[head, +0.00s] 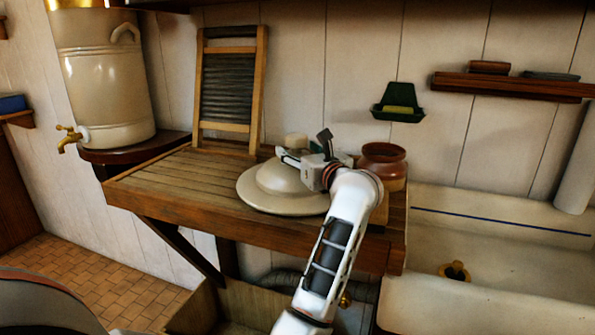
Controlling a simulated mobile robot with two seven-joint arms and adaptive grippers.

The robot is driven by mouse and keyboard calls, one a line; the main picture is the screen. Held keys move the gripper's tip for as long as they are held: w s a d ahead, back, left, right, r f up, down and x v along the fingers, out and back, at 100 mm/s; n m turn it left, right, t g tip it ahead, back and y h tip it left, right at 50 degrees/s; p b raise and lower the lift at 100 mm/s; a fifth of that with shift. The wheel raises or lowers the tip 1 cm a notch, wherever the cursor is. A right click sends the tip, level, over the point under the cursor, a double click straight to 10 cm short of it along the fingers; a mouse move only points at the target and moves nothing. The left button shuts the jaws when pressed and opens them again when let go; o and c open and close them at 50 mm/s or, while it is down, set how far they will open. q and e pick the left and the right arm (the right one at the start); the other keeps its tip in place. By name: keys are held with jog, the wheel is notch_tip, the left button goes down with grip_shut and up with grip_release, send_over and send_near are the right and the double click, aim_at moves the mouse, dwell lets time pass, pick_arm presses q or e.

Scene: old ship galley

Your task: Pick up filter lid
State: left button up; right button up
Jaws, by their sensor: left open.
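The filter lid (262,193), a cream round piece with a wide flat brim and a raised dome, lies on the slatted wooden draining board. My left gripper (304,151) is over the far right part of the lid, its fingers apart. A small pale round piece (296,141) shows just behind the fingers; I cannot tell whether it is the lid's knob or a separate thing. My gripper and forearm hide the lid's right side. I cannot tell whether the fingers touch the lid. My right gripper is not in view.
A brown pot (384,160) stands close right of my gripper. A washboard (229,88) leans on the wall behind the draining board (165,182). The large cream urn (104,80) with a brass tap stands left. A sink (500,240) lies right. The board's left part is clear.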

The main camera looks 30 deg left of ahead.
pick_arm(q)
jog(key=shift+w+a+f, duration=0.1)
jog(key=shift+w+a, duration=0.1)
jog(key=shift+a, duration=0.45)
jog(key=shift+s+d+r, duration=0.15)
jog(key=shift+d+r, duration=0.05)
jog(key=shift+c, duration=0.7)
grip_shut()
jog(key=shift+r, duration=0.15)
